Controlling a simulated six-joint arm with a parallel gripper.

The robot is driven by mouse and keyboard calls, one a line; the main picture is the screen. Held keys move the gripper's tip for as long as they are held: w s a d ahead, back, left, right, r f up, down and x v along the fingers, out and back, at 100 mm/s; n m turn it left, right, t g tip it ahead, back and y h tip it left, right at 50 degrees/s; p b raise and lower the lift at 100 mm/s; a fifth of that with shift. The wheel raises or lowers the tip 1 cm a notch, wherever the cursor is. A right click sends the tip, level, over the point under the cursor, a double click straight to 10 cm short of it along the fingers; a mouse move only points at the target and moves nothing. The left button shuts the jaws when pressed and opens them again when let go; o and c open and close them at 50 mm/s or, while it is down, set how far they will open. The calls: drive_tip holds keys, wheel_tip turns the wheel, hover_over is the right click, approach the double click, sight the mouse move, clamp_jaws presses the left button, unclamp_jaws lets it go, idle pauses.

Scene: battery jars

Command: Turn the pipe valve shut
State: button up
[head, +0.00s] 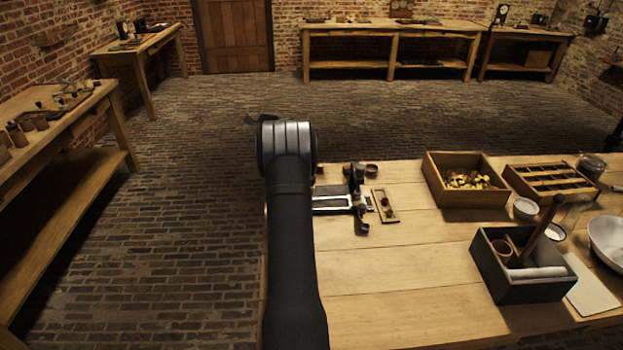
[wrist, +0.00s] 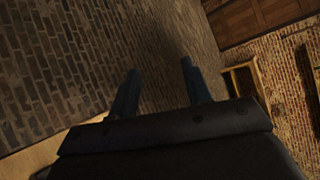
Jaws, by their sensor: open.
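A metal assembly with a pale silver horizontal bar and dark upright parts, which looks like the pipe valve (head: 332,203), sits at the near table's left side in the head view. My arm may cover its left end, and its handle position cannot be told. My gripper (wrist: 160,66) shows in the wrist view with two dark fingers apart and only brick floor between them. It is open and empty. In the head view my arm hides most of it, beyond and left of the assembly. The valve is not visible in the wrist view.
Farther right are a wooden box (head: 437,190) of brass-coloured pieces, a divided tray (head: 550,183) and a dark box (head: 491,275) with tools. The table front (head: 400,310) is mostly clear.

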wheel_tip(320, 180, down, 8)
drive_tip(key=s+a+t+h, duration=0.1)
drive_tip(key=s+a+h, duration=0.15)
drive_tip(key=h, duration=0.35)
drive_tip(key=s+d+f+n+h, duration=0.1)
drive_tip(key=s+d+h, duration=0.1)
drive_tip(key=s, duration=0.3)
drive_tip(key=s+d+f+n+h, duration=0.1)
drive_tip(key=s+f+h, duration=0.1)
drive_tip(key=s+h, duration=0.2)
drive_tip(key=s+d+f+n+h, duration=0.1)
drive_tip(key=s+d+f+h, duration=0.1)
drive_tip(key=s, duration=0.4)
drive_tip(key=shift+d+h, duration=0.35)
drive_tip(key=shift+h, duration=0.55)
drive_tip(key=s+d+r+n+h, duration=0.1)
drive_tip(key=s+r+n+h, duration=0.15)
drive_tip(key=s, duration=0.35)
drive_tip(key=s+d+r+n+h, duration=0.1)
drive_tip(key=s+r+h, duration=0.15)
drive_tip(key=s, duration=0.25)
drive_tip(key=shift+h, duration=0.3)
drive_tip(key=x, duration=1.7)
drive_tip(key=shift+d+f, duration=0.1)
drive_tip(key=shift+d, duration=0.1)
drive_tip(key=c, duration=1)
